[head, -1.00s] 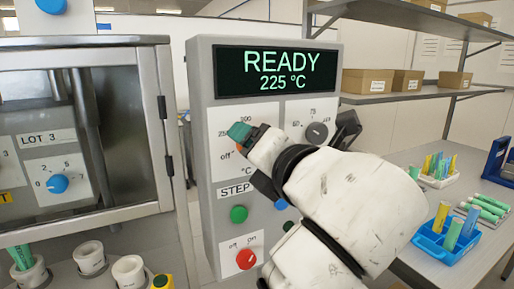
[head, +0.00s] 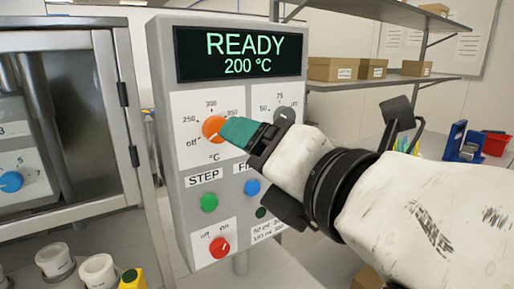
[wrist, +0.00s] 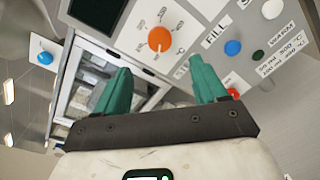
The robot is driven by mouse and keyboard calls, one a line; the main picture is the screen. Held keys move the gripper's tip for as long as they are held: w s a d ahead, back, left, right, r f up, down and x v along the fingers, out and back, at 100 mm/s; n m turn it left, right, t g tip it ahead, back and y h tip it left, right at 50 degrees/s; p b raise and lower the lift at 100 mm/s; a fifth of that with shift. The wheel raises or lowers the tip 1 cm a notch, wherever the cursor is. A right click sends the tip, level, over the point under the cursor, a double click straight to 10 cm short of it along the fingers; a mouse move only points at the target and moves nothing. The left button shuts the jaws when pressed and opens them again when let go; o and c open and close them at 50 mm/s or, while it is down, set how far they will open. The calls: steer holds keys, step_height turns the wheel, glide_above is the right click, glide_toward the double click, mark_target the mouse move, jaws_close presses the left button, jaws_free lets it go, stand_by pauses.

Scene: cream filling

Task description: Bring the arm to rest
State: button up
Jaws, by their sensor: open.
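My gripper (head: 236,132) is at the control panel (head: 160,110), its teal fingers pointing left beside the orange temperature knob (head: 213,129). In the wrist view my gripper (wrist: 160,85) has its two teal fingers spread apart with nothing between them. The orange knob (wrist: 161,39) shows beyond the fingertips there, apart from them. The panel display (head: 240,53) reads READY and 200 °C. My white arm comes in from the right and hides part of the panel's right side.
Below the knob are a green button (head: 209,202), a blue button (head: 252,187) and a red knob (head: 220,247). A metal cabinet (head: 70,95) stands at the left, with white cups (head: 97,270) below. Shelves with boxes (head: 333,69) are at the right.

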steer(key=d+f+m+g+h, duration=0.2)
steer(key=d+f+m, duration=0.4)
steer(key=f, duration=0.4)
steer(key=d+f+m+g+h, duration=0.1)
steer(key=d+f+m+h, duration=0.15)
steer(key=f+m, duration=0.65)
steer(key=d+f+m+g+h, duration=0.2)
steer(key=d+f+m, duration=0.4)
steer(key=f, duration=0.5)
steer(key=s+d+f+m+g+h, duration=0.1)
steer(key=s+d+f+m+g, duration=0.3)
steer(key=s+f, duration=0.8)
steer(key=s+d+f+m+g+h, duration=0.2)
steer(key=s+d+f+m+g, duration=0.2)
steer(key=s+d+f+m, duration=0.4)
steer(key=s+f+m+p, duration=0.1)
steer(key=s+f, duration=0.2)
steer(key=s, duration=0.2)
steer(key=shift+s+d+f+g, duration=0.3)
steer(key=shift+d+f, duration=0.05)
steer(key=shift+f, duration=0.05)
steer(key=shift+c, duration=0.3)
